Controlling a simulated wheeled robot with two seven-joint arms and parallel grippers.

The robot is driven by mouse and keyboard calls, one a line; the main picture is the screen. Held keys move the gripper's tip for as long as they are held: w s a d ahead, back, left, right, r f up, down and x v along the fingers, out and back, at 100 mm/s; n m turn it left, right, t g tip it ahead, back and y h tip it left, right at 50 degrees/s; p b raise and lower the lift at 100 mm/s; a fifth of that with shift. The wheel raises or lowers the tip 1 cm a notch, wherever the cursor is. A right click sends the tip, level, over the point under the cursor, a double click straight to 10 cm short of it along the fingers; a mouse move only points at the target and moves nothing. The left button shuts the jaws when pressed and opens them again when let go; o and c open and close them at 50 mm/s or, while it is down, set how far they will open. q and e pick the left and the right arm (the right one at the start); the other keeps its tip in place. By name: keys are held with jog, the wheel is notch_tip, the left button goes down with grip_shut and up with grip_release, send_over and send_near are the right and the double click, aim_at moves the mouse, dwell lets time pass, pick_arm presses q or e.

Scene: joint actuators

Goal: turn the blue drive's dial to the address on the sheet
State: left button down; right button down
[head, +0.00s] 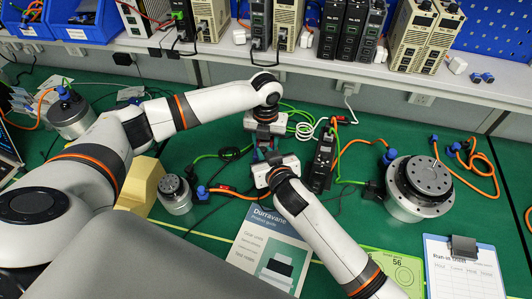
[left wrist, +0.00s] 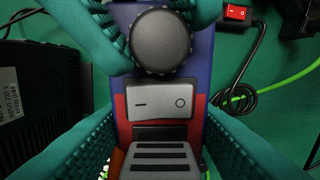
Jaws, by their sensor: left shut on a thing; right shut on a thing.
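The blue drive (left wrist: 203,72) fills the middle of the left wrist view, with a dark round dial (left wrist: 160,41), a grey rocker switch and red sides. In the head view little of it shows between my grippers. My left gripper (head: 266,132) is shut on the drive's body; its teal fingers (left wrist: 155,150) flank the lower part. My right gripper (head: 268,160) comes from the front and is shut on the dial; its ribbed fingers flank it at the top of the left wrist view. The dial's setting is not readable. A green sheet (head: 397,268) shows "56".
A large round actuator (head: 419,185) is at right, a smaller one (head: 175,193) at left. A product guide (head: 270,245) and a clipboard (head: 463,270) lie in front. Cables cross the green mat.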

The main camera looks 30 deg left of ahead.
jog(key=c, duration=1.3)
grip_release()
jog(key=v, duration=1.2)
jog(key=shift+f, duration=0.1)
